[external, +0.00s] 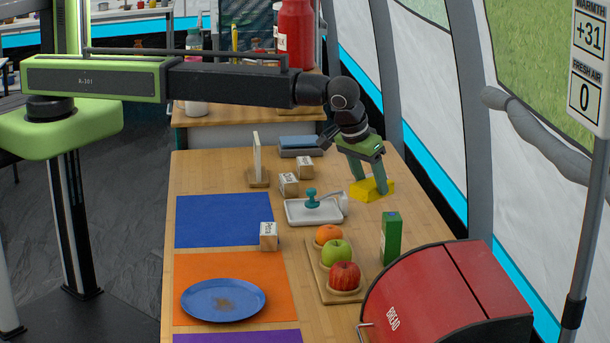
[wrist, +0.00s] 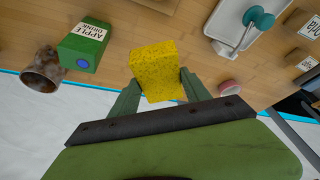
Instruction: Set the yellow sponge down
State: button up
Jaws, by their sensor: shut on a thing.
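The yellow sponge (external: 371,190) is held between the fingers of my gripper (external: 369,184), toward the right side of the wooden table. In the wrist view the sponge (wrist: 157,70) sits between the two green fingers of my gripper (wrist: 155,92), with bare wood beyond it. In the external view it hangs behind the green apple drink carton and right of the white tray. I cannot tell exactly how high it is above the table.
The white tray (external: 296,215) holds a teal-handled tool (external: 312,198). The green carton (external: 391,238), a fruit board (external: 314,262) and a red bread bin (external: 447,297) stand nearer the camera. A brown cup (wrist: 42,69) and a small pink-topped round thing (wrist: 229,87) show in the wrist view.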

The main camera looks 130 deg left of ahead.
jog(key=s+a+n+g, duration=0.1)
jog(key=s+a+n, duration=0.2)
jog(key=s+a, duration=1.15)
jog(key=s+a+n+g, duration=0.2)
jog(key=s+a+n, duration=0.2)
jog(key=s+a, duration=1.05)
jog(key=a+f+b, duration=0.2)
jog(key=a, duration=0.2)
jog(key=s+a+f+b, duration=0.1)
jog(key=a+f+b, duration=0.1)
jog(key=a+b, duration=0.1)
jog(key=a+f+b, duration=0.2)
jog(key=a+f, duration=0.1)
jog(key=a, duration=0.3)
jog(key=shift+s+a+f, duration=0.1)
jog(key=shift+s, duration=0.1)
jog(key=shift+s+a, duration=0.2)
jog(key=shift+a, duration=0.05)
notch_tip(320, 180, down, 4)
jog(key=b, duration=0.4)
jog(key=shift+f+b, duration=0.2)
jog(key=shift+b, duration=0.1)
jog(key=shift+r, duration=0.25)
jog(key=shift+f, duration=0.15)
jog(key=o, duration=1.3)
